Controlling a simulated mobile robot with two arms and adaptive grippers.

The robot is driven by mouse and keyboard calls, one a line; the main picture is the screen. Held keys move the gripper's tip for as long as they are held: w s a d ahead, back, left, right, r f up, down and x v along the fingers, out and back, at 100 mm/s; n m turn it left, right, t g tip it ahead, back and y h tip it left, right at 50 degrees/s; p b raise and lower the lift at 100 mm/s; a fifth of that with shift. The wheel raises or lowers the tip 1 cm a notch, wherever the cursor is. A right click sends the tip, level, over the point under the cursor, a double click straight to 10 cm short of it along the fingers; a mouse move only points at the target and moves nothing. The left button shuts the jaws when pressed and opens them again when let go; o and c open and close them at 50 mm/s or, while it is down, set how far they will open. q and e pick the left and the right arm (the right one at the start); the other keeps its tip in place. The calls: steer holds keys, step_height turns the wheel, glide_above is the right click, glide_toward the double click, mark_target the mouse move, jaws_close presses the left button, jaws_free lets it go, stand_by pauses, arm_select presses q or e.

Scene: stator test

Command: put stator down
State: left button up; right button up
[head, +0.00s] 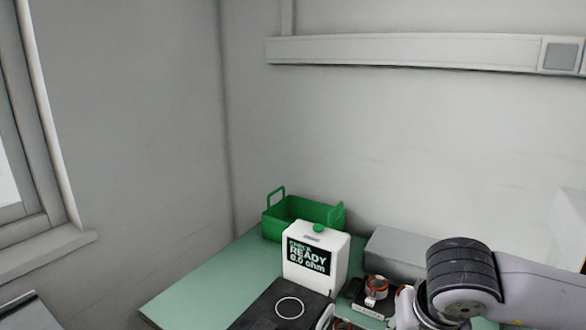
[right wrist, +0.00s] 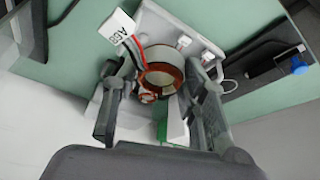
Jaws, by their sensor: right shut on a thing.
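In the right wrist view my right gripper (right wrist: 158,105) has its two fingers on either side of a stator (right wrist: 160,75), a copper-coloured ring with red and dark wires, and is shut on it. A white tag (right wrist: 115,27) with dark lettering hangs at its wires. A pale grey holder lies behind or under the stator; I cannot tell whether they touch. In the head view my right arm comes in from the right and hides most of the gripper. Another stator (head: 377,287) with copper windings stands beside the tester. My left gripper is not in view.
A white tester (head: 315,262) with a green button reads "CHECK READY 0.0 ohm". A dark pad (head: 258,309) with a white ring mark lies in front of it. A green bin (head: 275,224) stands behind. The green tabletop (head: 190,290) is clear at the left.

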step_height(320, 180, down, 6)
steer(key=w+n, duration=0.1)
steer(key=n, duration=0.1)
steer(key=shift+f+y, duration=0.15)
steer(key=shift+y, duration=0.15)
steer(key=shift+d, duration=0.15)
